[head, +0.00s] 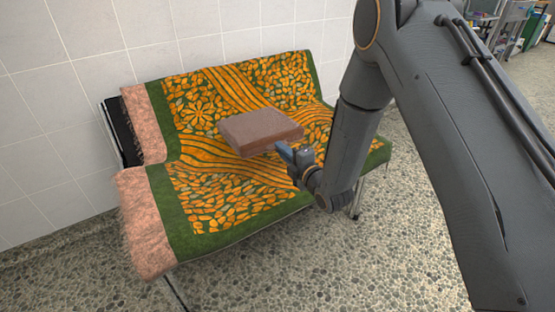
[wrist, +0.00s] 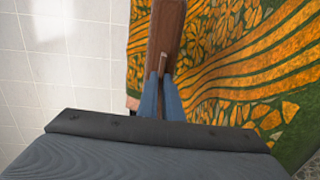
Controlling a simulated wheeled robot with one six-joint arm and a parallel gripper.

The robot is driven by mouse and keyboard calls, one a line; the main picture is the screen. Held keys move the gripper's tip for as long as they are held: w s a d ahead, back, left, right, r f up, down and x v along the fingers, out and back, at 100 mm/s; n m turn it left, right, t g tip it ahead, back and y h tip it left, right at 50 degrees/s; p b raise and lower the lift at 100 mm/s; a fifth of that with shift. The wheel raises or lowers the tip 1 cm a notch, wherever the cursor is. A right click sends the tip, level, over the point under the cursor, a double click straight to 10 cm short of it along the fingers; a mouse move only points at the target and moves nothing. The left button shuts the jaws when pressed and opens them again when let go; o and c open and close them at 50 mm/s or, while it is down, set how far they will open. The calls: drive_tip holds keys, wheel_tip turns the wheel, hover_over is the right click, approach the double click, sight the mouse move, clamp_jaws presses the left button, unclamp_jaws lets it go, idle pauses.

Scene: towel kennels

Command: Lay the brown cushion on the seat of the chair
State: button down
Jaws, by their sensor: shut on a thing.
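The brown cushion (head: 260,132) is a flat, square block in the head view. My gripper (head: 292,152) is shut on its near right edge and holds it out in front of the backrest, apparently above the seat. In the wrist view the cushion (wrist: 165,35) shows edge-on between the blue fingers (wrist: 161,90). The chair (head: 205,215) is a wide seat with a backrest, draped in a green and orange patterned towel with pink ends. The gap between cushion and seat is hard to judge. My gripper and arm hide part of the chair's right side.
A white tiled wall (head: 60,150) stands close behind the chair. The pebbled floor (head: 290,270) in front is clear. A metal table or rack (head: 505,25) with items and a green bin stands at the far upper right.

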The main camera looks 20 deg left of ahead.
sight(279, 189)
drive_tip(key=shift+s+a+f+n, duration=0.1)
drive_tip(key=shift+a+f+n, duration=0.05)
drive_tip(key=shift+a, duration=0.35)
drive_tip(key=shift+s+a+f+n, duration=0.1)
drive_tip(key=shift+a+n, duration=0.05)
drive_tip(key=shift+a, duration=0.3)
drive_tip(key=shift+f+g+y+b, duration=0.15)
drive_tip(key=shift+g+y+b, duration=0.15)
drive_tip(key=shift+b, duration=0.05)
drive_tip(key=shift+s+d+f+b, duration=0.2)
drive_tip(key=shift+f+b, duration=1)
drive_tip(key=shift+f, duration=0.85)
drive_tip(key=shift+s+d+f+b, duration=0.15)
drive_tip(key=shift+f+b, duration=1)
drive_tip(key=shift+f, duration=0.85)
drive_tip(key=shift+s+d+f+b, duration=0.1)
drive_tip(key=shift+d+f+b, duration=0.1)
drive_tip(key=shift+f+b, duration=1.45)
drive_tip(key=shift+f+p, duration=0.4)
drive_tip(key=shift+p, duration=0.05)
drive_tip(key=c, duration=1.8)
unclamp_jaws()
drive_tip(key=shift+c, duration=0.2)
